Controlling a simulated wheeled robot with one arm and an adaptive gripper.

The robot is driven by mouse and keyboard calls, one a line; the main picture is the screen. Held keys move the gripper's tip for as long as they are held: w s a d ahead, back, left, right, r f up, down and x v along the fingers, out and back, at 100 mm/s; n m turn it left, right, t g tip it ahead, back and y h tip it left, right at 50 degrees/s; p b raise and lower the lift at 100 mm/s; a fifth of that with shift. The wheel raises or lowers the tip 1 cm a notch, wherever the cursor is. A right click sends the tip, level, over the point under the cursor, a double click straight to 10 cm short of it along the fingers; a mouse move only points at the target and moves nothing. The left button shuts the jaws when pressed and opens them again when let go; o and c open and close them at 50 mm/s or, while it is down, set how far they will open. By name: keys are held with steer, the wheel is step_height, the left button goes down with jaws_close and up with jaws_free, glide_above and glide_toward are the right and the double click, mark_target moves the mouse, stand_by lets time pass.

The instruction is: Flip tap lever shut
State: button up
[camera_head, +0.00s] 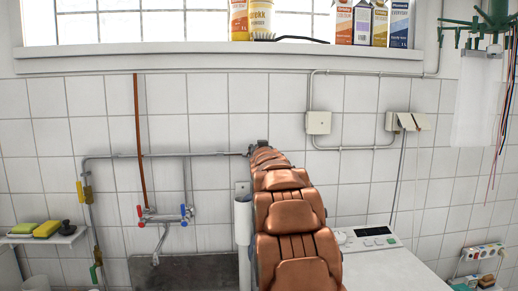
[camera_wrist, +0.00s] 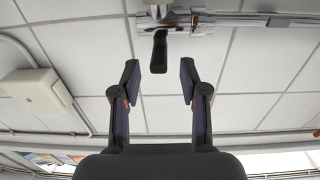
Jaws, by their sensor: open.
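The tap lever (camera_wrist: 159,51) is a black handle on a chrome valve (camera_wrist: 172,20) in a wall pipe, at the top of the wrist view. It stands out from the pipe, towards the bottom of that picture. My gripper (camera_wrist: 159,72) is open and empty, with one finger to each side of the lever's line. The lever's end lies around the level of the fingertips, with a gap on both sides; I cannot tell the depth between them. In the head view my arm hides the lever and most of my gripper.
A mixer tap (camera_head: 165,215) with red and blue knobs is left of my arm, above a dark basin (camera_head: 185,272). A white appliance (camera_head: 385,262) stands at right. A junction box (camera_head: 318,122) and conduits are on the tiled wall. Cartons and containers stand on the window sill (camera_head: 200,60).

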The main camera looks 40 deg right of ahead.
steer(key=v, duration=0.8)
steer(key=shift+s+a, duration=0.25)
steer(key=shift+s, duration=0.05)
stand_by(0.5)
steer(key=s+a+f+n+g+y+p, duration=0.1)
steer(key=s+a+f+g+y, duration=0.25)
steer(key=a+f, duration=0.5)
steer(key=s+a+f+n+g+y+p, duration=0.15)
steer(key=s+a+f, duration=0.35)
steer(key=a, duration=0.6)
steer(key=s+a+f+n+g+y+p, duration=0.1)
steer(key=s+a+f+g+y, duration=0.2)
steer(key=s+a+f, duration=0.45)
steer(key=s+a+f+n+g+y, duration=0.1)
steer(key=s+a+f+n+g, duration=0.1)
steer(key=s+a, duration=0.6)
steer(key=s+a+f+n+g+y+p, duration=0.1)
steer(key=s+a+f+g, duration=0.3)
steer(key=s+a, duration=0.5)
steer(key=s+n+g+y, duration=0.1)
steer(key=s+g, duration=0.1)
steer(key=s, duration=0.5)
steer(key=shift+a, duration=0.2)
